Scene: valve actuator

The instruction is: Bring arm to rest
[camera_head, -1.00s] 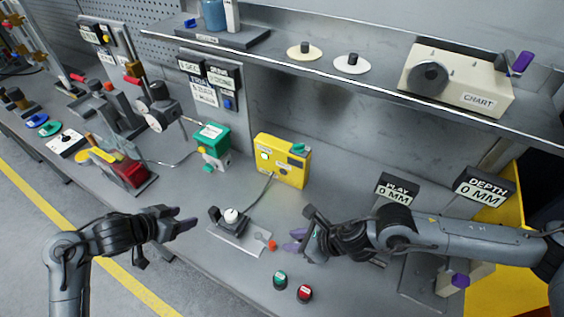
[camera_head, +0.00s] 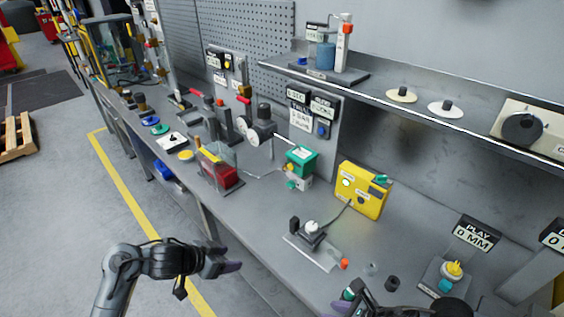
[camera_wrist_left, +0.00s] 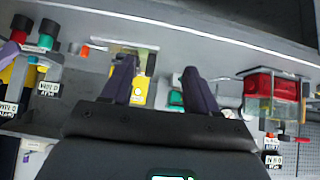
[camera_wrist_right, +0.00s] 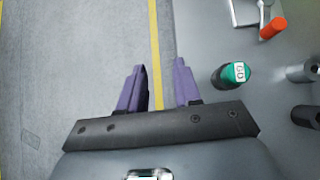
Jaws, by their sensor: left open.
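My left gripper (camera_head: 230,267) hangs over the floor in front of the bench's edge in the head view. Its two purple fingers stand apart in the left wrist view (camera_wrist_left: 158,75), with nothing between them. My right gripper (camera_head: 352,300) is mostly cut off at the bottom edge of the head view. In the right wrist view (camera_wrist_right: 160,75) its purple fingers are apart over bare floor, holding nothing. A green-topped button (camera_wrist_right: 231,75) stands on the bench to the right of these fingers.
The grey bench (camera_head: 258,235) carries a yellow box (camera_head: 362,190), a green-topped unit (camera_head: 301,160), a red block under a clear cover (camera_head: 220,168) and a plate with a white knob (camera_head: 314,250). A shelf (camera_head: 400,83) overhangs the back. Floor before the bench is clear.

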